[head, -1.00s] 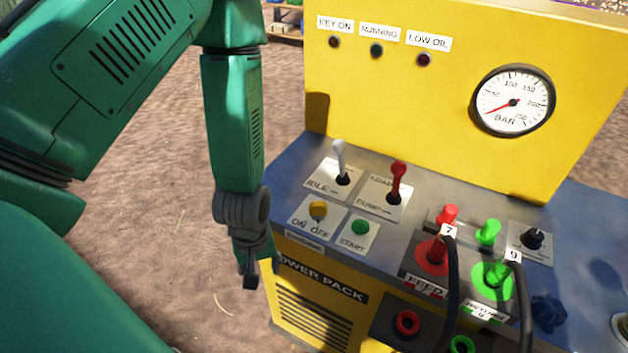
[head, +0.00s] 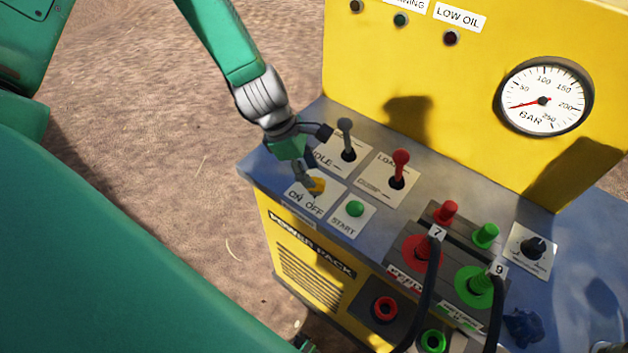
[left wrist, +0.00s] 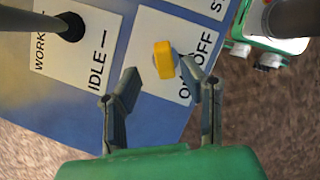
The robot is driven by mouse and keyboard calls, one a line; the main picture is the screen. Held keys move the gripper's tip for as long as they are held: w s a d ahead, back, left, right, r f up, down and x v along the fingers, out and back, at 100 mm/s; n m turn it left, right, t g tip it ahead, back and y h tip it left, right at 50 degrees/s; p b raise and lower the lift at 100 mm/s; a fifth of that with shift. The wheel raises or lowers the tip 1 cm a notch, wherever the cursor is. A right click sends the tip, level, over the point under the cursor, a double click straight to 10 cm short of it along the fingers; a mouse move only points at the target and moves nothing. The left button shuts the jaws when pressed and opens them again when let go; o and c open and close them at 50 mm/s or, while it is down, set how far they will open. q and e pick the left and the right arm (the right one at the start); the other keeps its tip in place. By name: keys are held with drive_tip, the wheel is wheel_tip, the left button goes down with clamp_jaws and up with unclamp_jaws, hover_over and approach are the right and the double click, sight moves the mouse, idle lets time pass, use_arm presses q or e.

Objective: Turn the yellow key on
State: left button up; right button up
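The yellow key (head: 317,186) sits on a white ON/OFF plate (head: 301,203) at the near left of the blue control panel. In the left wrist view the key (left wrist: 163,60) is a small yellow block in front of the fingers, beside the ON OFF lettering. My left gripper (head: 312,162) is over the panel's left edge at the key. In the left wrist view its two fingers (left wrist: 158,69) are apart, one on each side of the key. A gap shows on the left finger's side; whether the right fingertip touches is unclear. My right gripper is not identifiable.
The grey-tipped IDLE lever (head: 347,140) stands close to my left gripper. The red-tipped lever (head: 399,170) and green START button (head: 355,208) are to the right. Cables (head: 428,290) loop over the front right. The yellow gauge wall (head: 425,70) rises behind.

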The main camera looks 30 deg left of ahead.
sight(320, 180)
use_arm(q)
drive_tip(key=d+f, duration=0.2)
drive_tip(key=d, duration=0.1)
drive_tip(key=shift+w+d+f, duration=0.25)
drive_tip(key=shift+d+f, duration=0.1)
drive_tip(key=shift+f, duration=0.05)
drive_tip(key=shift+a+f, duration=0.15)
drive_tip(key=shift+a, duration=0.05)
drive_tip(key=shift+a+f, duration=0.2)
drive_tip(key=shift+a, duration=0.9)
drive_tip(key=c, duration=0.3)
drive_tip(key=shift+a, duration=0.1)
clamp_jaws()
drive_tip(key=shift+d+r, duration=0.2)
drive_tip(key=shift+d, duration=0.3)
drive_tip(key=shift+w+d, duration=0.1)
drive_tip(key=shift+d, duration=0.4)
drive_tip(key=shift+a, duration=0.1)
use_arm(e)
drive_tip(key=shift+d+f, duration=0.35)
drive_tip(key=shift+d, duration=0.4)
use_arm(q)
drive_tip(key=shift+a, duration=0.2)
use_arm(e)
drive_tip(key=shift+a, duration=0.1)
